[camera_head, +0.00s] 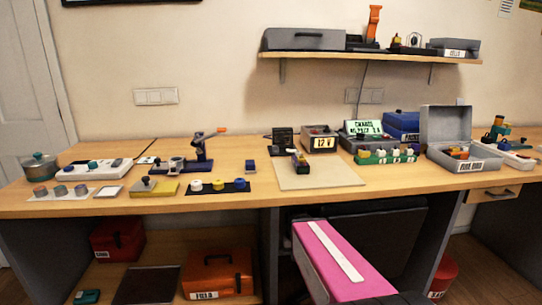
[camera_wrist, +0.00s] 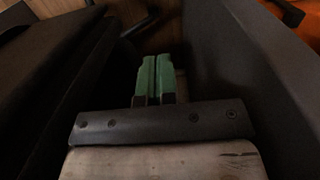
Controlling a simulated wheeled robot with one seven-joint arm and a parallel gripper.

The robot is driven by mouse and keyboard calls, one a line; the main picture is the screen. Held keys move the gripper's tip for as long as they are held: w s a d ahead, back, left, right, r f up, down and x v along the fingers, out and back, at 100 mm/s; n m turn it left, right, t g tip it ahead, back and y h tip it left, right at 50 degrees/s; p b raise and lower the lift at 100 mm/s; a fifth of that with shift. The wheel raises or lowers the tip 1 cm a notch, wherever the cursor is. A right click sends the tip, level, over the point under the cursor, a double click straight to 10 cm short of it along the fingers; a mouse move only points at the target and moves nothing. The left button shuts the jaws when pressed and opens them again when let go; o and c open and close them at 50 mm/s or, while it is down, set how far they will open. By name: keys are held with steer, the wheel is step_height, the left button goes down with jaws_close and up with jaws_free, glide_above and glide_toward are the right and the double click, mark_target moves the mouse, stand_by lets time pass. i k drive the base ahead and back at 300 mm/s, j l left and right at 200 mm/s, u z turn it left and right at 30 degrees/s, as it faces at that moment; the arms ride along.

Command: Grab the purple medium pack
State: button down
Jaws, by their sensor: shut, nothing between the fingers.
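My gripper (camera_wrist: 153,80) shows in the wrist view with its two green fingers together and nothing between them. It is down among dark panels; in the head view I cannot make it out. I cannot surely pick out the purple medium pack. A small dark blue-purple block (camera_head: 250,166) stands on the desk near the middle. A dark purplish device with a yellow part (camera_head: 301,164) sits on the beige mat (camera_head: 322,178). Both are too small to identify, and both are well away from my gripper.
Dark panels flank my gripper on the left (camera_wrist: 45,70) and right (camera_wrist: 235,75) in the wrist view. An orange case (camera_head: 217,273) and a red case (camera_head: 118,240) stand below the desk. The desk (camera_head: 230,202) holds several devices, with a grey open case (camera_head: 447,125) at right.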

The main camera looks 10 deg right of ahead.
mark_target(300, 164)
steer(key=k+j+z, duration=0.15)
steer(key=j+z, duration=0.15)
steer(key=k+j+z, duration=0.25)
steer(key=j, duration=0.25)
steer(key=k+j+z, duration=0.1)
steer(key=j, duration=0.25)
steer(key=k+j+z, duration=0.1)
steer(key=j, duration=0.3)
steer(key=k+j+z, duration=0.1)
steer(key=j, duration=0.25)
steer(key=k+j+z, duration=0.25)
steer(key=k, duration=0.3)
